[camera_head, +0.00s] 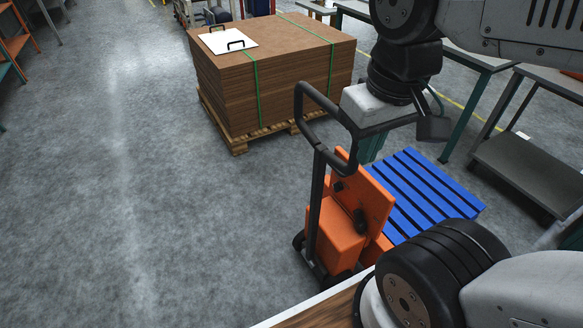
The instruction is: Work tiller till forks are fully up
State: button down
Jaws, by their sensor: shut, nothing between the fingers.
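An orange pallet truck (340,232) stands right of the picture's middle, with a black upright tiller (314,200) that ends in a loop handle (300,108). A blue slatted platform or pallet (418,190) lies just behind the orange body, low over the floor. The forks cannot be made out; their height is not clear from here. My gripper (352,128) hangs from the upper right at the right side of the loop handle. Its fingers are shut with nothing between them. They overlap the handle in the picture; whether they touch it cannot be told.
A wooden pallet (240,143) with a tall stack of brown boards (270,75) stands behind. Grey workbenches (530,170) line the right side. An orange and teal rack (14,45) is at the far left. The grey floor at left is clear.

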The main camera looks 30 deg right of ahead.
aim_at(322, 154)
jog(key=k, duration=0.65)
jog(key=z, duration=0.65)
jog(key=i, duration=1)
jog(key=u, duration=0.05)
